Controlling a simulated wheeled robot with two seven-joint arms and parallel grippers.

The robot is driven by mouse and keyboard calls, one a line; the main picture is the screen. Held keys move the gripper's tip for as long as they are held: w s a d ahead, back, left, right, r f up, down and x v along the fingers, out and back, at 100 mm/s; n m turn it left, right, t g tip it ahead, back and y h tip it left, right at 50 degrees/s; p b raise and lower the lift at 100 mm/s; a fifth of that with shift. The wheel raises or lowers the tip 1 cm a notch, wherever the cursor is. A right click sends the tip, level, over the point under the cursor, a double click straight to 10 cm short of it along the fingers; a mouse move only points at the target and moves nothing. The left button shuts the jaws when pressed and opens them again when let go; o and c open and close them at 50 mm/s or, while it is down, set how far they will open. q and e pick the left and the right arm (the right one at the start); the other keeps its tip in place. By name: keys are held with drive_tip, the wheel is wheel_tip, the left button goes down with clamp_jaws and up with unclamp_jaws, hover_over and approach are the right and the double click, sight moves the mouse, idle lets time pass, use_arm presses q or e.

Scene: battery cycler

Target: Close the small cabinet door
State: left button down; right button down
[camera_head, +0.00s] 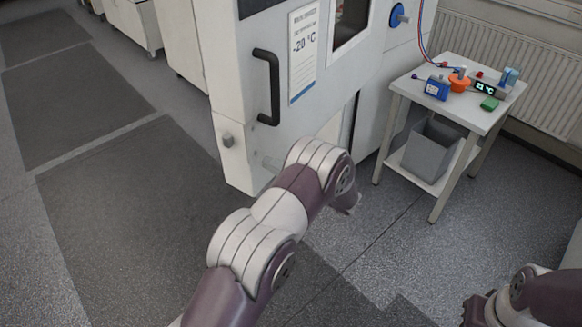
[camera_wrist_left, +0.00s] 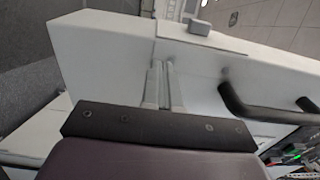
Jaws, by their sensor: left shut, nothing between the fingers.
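The small cabinet's white door (camera_head: 328,55) carries a black bar handle (camera_head: 267,88) and a paper sign reading "-20 °C". How far the door stands open is hard to tell. My left arm reaches up across the lower part of the cabinet. In the left wrist view the gripper (camera_wrist_left: 161,86) is shut and empty, fingertips close to the white surface; contact is unclear. The handle (camera_wrist_left: 262,112) lies to their right there. My right gripper is not clearly in view.
A small grey latch block (camera_head: 228,140) sits at the panel's left edge. To the right, a white side table (camera_head: 411,84) holds a blue box, an orange part and other small items, with a grey bin (camera_head: 430,150) below. Floor at left is clear.

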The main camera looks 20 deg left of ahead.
use_arm(q)
drive_tip(key=shift+w+a+p, duration=0.2)
drive_tip(key=shift+a+p, duration=0.15)
drive_tip(key=shift+a, duration=0.85)
drive_tip(key=shift+a, duration=0.1)
